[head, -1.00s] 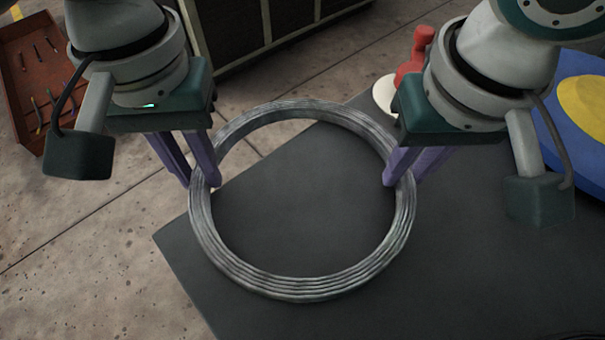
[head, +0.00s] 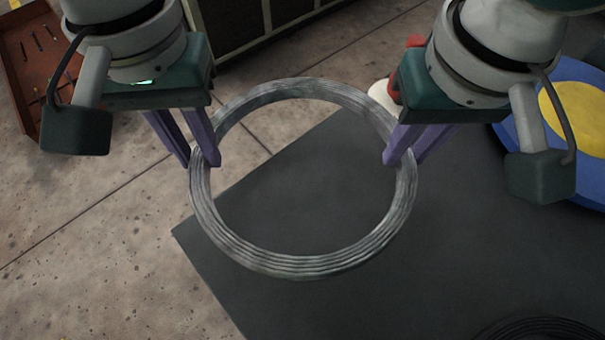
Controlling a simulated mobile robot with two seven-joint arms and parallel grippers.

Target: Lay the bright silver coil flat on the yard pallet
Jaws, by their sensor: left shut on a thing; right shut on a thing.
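The bright silver coil (head: 300,266) is a wide ring of several wire turns in the middle of the head view. My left gripper (head: 203,160) is shut on its left side, and my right gripper (head: 397,160) is shut on its right side. The coil hangs between them, over the corner of a dark flat surface (head: 310,205). Its upper left part is over the concrete floor. I cannot tell its height. The yard pallet cannot be made out for certain.
A blue round thing with a yellow centre (head: 575,115) is at the right. A dark coil (head: 540,328) shows at the bottom right edge. A red tray with tools (head: 25,60) is at the upper left. A dark crate (head: 235,28) stands at the back. Concrete floor (head: 100,240) is clear at left.

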